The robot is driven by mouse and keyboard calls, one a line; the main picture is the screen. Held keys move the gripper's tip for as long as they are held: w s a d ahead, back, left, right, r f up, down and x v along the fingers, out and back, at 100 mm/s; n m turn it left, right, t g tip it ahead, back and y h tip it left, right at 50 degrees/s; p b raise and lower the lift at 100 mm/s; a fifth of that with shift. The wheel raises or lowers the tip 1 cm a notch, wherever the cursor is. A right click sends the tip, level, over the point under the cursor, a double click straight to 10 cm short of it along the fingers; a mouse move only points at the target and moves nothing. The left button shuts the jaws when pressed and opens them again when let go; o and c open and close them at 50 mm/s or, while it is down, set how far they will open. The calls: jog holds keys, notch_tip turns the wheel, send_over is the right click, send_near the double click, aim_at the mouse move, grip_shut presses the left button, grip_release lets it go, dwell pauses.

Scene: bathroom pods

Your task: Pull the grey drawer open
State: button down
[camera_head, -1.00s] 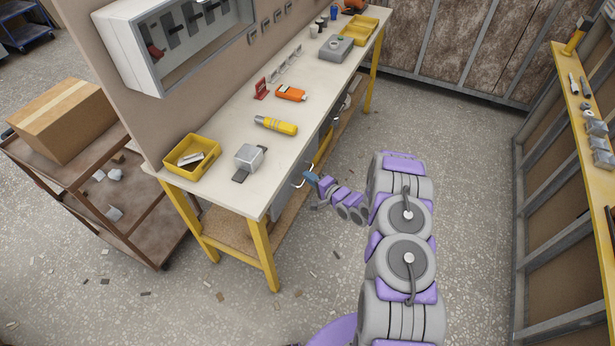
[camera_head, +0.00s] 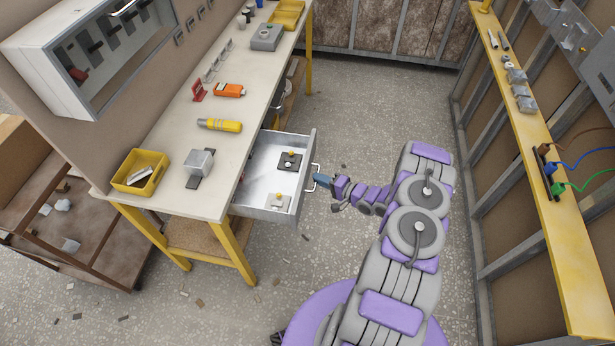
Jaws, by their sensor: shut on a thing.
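The grey drawer (camera_head: 270,208) is pulled well out from under the front edge of the workbench (camera_head: 215,192). The fingertips are small in the picture, and the exact grip is hard to make out.
On the benchtop are a yellow bin (camera_head: 140,172), a grey block (camera_head: 199,162), a yellow tool (camera_head: 219,125) and an orange device (camera_head: 229,90). A yellow shelf (camera_head: 560,215) with cables runs along the right wall.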

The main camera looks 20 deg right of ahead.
jog(key=shift+s+d+f, duration=0.25)
jog(key=shift+s+d, duration=0.25)
jog(key=shift+s, duration=0.05)
jog(key=c, duration=1.4)
grip_release()
jog(key=shift+w, duration=0.1)
jog(key=shift+o, duration=0.9)
jog(key=shift+r, duration=0.1)
jog(key=shift+d, duration=0.15)
jog(key=p+v, duration=0.2)
jog(key=v, duration=1.5)
